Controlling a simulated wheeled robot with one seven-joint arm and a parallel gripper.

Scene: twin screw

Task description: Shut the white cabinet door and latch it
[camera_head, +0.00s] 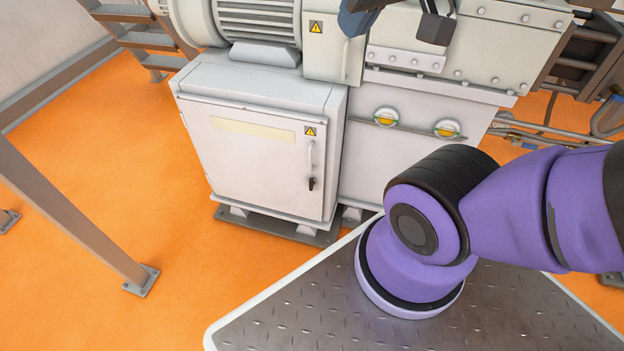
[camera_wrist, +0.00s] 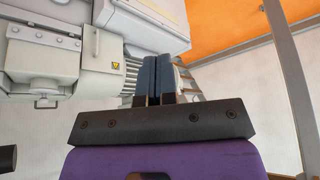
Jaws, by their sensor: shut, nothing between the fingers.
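The white cabinet (camera_head: 345,120) stands below the motor in the head view. Its door (camera_head: 250,165) lies flat against the front or nearly so; I cannot tell whether a small gap remains. The door has a pale vertical handle (camera_head: 310,155) on the right and a small black latch (camera_head: 312,184) below it. My gripper (camera_head: 353,20) is at the top edge of the head view, above and right of the door and apart from it. In the wrist view, its two dark blue fingers (camera_wrist: 163,75) are together with nothing between them.
The ribbed motor (camera_head: 258,18) sits above the cabinet. A grey post (camera_head: 75,215) stands at the left. Orange floor (camera_head: 140,180) is clear between post and cabinet.

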